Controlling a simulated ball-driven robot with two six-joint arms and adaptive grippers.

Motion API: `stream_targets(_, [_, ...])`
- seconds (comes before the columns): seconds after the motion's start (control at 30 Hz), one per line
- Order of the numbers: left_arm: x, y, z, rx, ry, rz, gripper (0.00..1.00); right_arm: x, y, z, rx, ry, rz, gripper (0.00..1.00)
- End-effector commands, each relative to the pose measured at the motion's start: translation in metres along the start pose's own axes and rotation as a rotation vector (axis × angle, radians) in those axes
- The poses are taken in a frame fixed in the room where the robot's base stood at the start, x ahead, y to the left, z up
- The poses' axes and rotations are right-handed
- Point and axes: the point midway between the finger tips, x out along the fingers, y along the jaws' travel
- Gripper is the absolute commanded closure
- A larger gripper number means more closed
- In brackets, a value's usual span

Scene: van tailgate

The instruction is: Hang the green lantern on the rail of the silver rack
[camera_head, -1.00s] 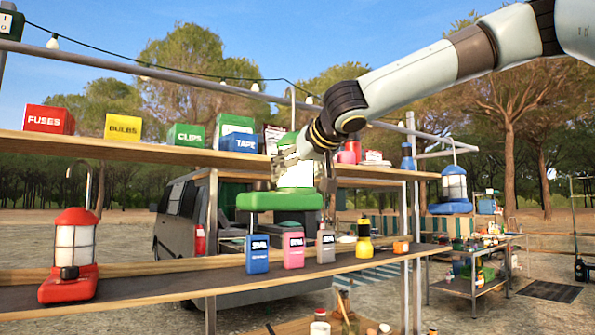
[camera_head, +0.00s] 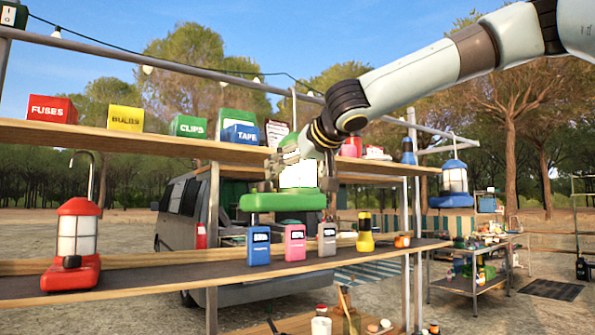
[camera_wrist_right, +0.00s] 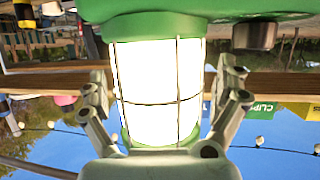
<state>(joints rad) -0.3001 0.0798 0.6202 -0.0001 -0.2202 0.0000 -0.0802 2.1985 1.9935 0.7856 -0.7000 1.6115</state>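The green lantern (camera_head: 284,201), with a green base and lit white glass, hangs upright in my right gripper (camera_head: 291,172) in front of the shelves. In the right wrist view the green lantern (camera_wrist_right: 158,92) shows upside down, and the fingers of my right gripper (camera_wrist_right: 165,95) flank its glass closely on both sides. The rail (camera_head: 200,71) of the silver rack runs above the upper shelf. My left gripper is not in view.
A red lantern (camera_head: 77,240) stands on the lower shelf (camera_head: 130,280). A blue lantern (camera_head: 454,180) hangs at the right. Boxes such as the yellow one (camera_head: 126,119) line the upper shelf (camera_head: 110,137). Small packs and a yellow torch (camera_head: 365,236) stand below the green lantern.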

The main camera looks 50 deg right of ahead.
Motion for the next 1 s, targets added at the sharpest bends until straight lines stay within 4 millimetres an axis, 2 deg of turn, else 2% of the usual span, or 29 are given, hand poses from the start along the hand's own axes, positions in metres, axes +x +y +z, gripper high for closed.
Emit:
stream_targets(0.23, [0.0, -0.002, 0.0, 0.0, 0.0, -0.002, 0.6, -0.001, 0.0, 0.002, 0.001, -0.003, -0.001, 0.0])
stream_targets(0.37, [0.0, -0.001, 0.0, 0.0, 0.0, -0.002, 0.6, -0.011, 0.0, 0.001, 0.007, -0.001, -0.001, 0.0])
stream_targets(0.8, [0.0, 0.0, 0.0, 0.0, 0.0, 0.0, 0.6, -0.092, -0.002, 0.0, 0.006, 0.003, -0.009, 0.0])
stream_targets(1.0, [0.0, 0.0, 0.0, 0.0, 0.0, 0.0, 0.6, -0.112, 0.0, 0.0, 0.007, 0.001, -0.003, 0.0])
